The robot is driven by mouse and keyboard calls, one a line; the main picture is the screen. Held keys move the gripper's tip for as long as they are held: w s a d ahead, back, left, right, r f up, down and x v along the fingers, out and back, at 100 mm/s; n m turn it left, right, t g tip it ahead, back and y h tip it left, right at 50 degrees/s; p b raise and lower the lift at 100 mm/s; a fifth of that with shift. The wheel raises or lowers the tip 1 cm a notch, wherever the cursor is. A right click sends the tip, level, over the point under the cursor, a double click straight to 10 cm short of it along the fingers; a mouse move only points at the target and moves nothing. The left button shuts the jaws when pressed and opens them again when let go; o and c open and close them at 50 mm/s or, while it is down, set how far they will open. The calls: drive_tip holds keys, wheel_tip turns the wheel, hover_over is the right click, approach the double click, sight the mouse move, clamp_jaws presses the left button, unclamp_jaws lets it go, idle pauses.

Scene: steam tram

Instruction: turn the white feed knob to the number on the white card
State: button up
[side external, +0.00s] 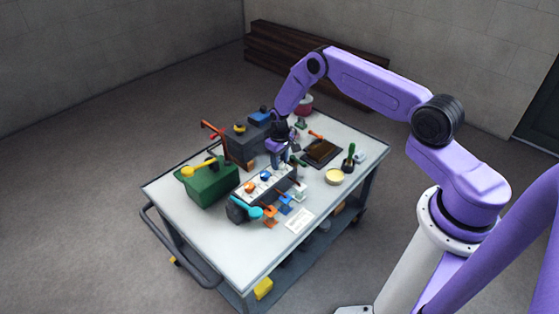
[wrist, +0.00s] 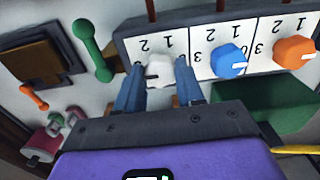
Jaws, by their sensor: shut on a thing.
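The white feed knob (wrist: 160,72) is on a white-faced panel (wrist: 200,80) with printed numbers; a 2 and a 1 show above it in the wrist view. My gripper (wrist: 158,76) is shut on the white knob, one blue finger on each side. The exact pointer direction of the knob is hard to tell. In the side view my gripper (side external: 283,160) is over the far end of the panel (side external: 262,187) and hides the white knob. A small white stand (side external: 299,191), possibly the white card, is in front of the panel; no number on it is readable.
A blue knob (wrist: 228,61) and an orange knob (wrist: 294,52) share the panel. A green box (side external: 208,187) with a yellow lever stands left of it. A green handle (wrist: 92,50) is close to my gripper. A printed sheet (side external: 299,220) lies near the cart's front edge.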

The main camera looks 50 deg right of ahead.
drive_tip(key=o, duration=1)
drive_tip(key=shift+o, duration=0.2)
wheel_tip(320, 180, up, 17)
drive_tip(key=shift+r, duration=0.2)
